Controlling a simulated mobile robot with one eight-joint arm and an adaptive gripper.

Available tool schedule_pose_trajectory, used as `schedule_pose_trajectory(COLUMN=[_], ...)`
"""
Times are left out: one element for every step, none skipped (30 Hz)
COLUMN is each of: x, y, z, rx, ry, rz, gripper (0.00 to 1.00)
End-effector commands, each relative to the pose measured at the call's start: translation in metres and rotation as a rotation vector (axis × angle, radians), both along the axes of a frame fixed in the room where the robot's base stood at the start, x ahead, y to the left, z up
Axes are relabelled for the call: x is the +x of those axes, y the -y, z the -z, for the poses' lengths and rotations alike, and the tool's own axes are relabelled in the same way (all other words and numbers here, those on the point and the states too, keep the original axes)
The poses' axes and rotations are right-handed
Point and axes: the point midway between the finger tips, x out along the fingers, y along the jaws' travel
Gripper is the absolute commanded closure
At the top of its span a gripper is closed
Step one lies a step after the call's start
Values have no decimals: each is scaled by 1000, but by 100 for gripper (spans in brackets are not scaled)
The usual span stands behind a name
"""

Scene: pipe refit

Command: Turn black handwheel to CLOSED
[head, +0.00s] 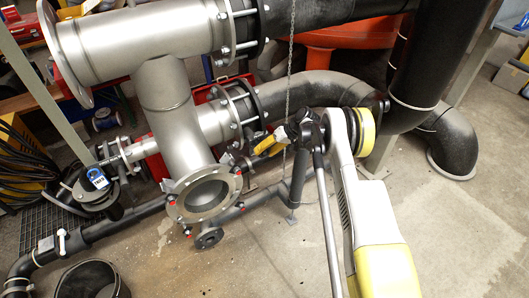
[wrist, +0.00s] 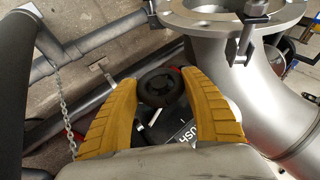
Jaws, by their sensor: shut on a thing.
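The black handwheel (wrist: 163,88) shows in the wrist view as a small dark ring between the two yellow fingers of my gripper (wrist: 160,86). One finger is on each side of its rim, and the gripper is shut on it. Below the wheel is a dark surface with white letters, partly hidden, reading "USH". I cannot read an open or closed mark. In the head view, my gripper (head: 264,145) reaches left among the pipes beside the grey flanged pipe, and the handwheel cannot be made out there.
A hanging chain (head: 291,70) is close to my arm; it also shows in the wrist view (wrist: 62,100). A grey flanged elbow (wrist: 245,85) stands right of my gripper. An open flange (head: 205,192) faces up on the left. The floor (head: 460,220) at the right is clear.

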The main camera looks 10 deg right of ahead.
Motion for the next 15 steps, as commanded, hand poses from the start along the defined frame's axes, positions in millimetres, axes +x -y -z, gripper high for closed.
schedule_pose_trajectory(x=[0,0,0,0,0,0,0,0,0,0,0,0,0,0,0], y=[0,0,0,0,0,0,0,0,0,0,0,0,0,0,0], z=[0,0,0,0,0,0,0,0,0,0,0,0,0,0,0], rx=[5,7,10,11,12,14,14,14,13,13,12,12,12,12,12], ry=[-2,-3,-4,-4,-4,-5,-5,-5,-5,-5,-4,-4,-4,-4,-4], rz=[1,1,1,0,0,0,0,0,1,1,0,0,0,0,0], gripper=[76,76,76,76,76,76,76,76,76,76,76,76,76,76,34])
